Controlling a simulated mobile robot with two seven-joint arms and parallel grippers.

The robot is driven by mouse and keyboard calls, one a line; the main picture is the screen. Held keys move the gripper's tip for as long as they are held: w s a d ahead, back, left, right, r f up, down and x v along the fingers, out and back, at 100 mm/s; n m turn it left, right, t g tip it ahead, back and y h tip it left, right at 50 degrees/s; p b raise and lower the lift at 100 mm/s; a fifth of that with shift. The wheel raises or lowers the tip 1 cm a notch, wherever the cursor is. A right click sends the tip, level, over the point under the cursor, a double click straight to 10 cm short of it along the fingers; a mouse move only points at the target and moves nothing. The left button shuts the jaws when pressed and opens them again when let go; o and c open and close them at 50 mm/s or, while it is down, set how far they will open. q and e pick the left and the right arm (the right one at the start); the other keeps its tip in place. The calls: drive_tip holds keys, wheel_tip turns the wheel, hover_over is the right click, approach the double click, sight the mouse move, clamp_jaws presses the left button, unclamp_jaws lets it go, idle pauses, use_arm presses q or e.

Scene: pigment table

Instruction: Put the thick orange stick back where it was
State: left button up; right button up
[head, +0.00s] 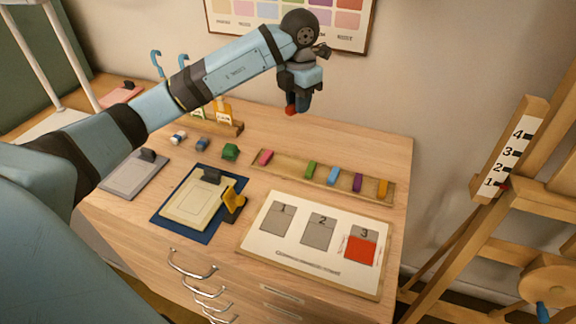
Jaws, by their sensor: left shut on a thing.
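My left gripper (296,100) is shut on a small red stick (291,109), raised above the back of the table. Only the stick's lower end shows below the fingers. The long wooden tray (289,174) lies beneath and in front of it. An orange stick (383,188) lies at the tray's right end. Pink (265,157), green (310,170), blue (333,175) and purple (357,182) sticks also lie in the tray. A bare gap shows between the pink and green sticks. My right gripper is not in view.
A numbered card (270,250) lies in front of the tray, with red on square 3 (360,250). Blocks, including a dark green one (230,152), and a clipboard on a blue mat (165,226) are left. An easel (500,190) stands right. The table's back right is clear.

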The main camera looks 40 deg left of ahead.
sight(289, 165)
use_arm(q)
drive_tip(key=f+n, duration=0.2)
drive_tip(key=f, duration=0.4)
drive_tip(key=a+f+n, duration=0.1)
drive_tip(key=f, duration=0.5)
drive_tip(key=a+f+n, duration=0.1)
drive_tip(key=f+n, duration=0.1)
drive_tip(key=f, duration=0.5)
drive_tip(key=shift+s+a+n, duration=0.15)
drive_tip(key=shift+a+n, duration=0.05)
drive_tip(key=shift+n, duration=0.1)
drive_tip(key=shift+f, duration=0.15)
drive_tip(key=o, duration=0.8)
drive_tip(key=shift+o, duration=0.2)
wheel_tip(289, 165, up, 12)
drive_tip(key=shift+r, duration=0.2)
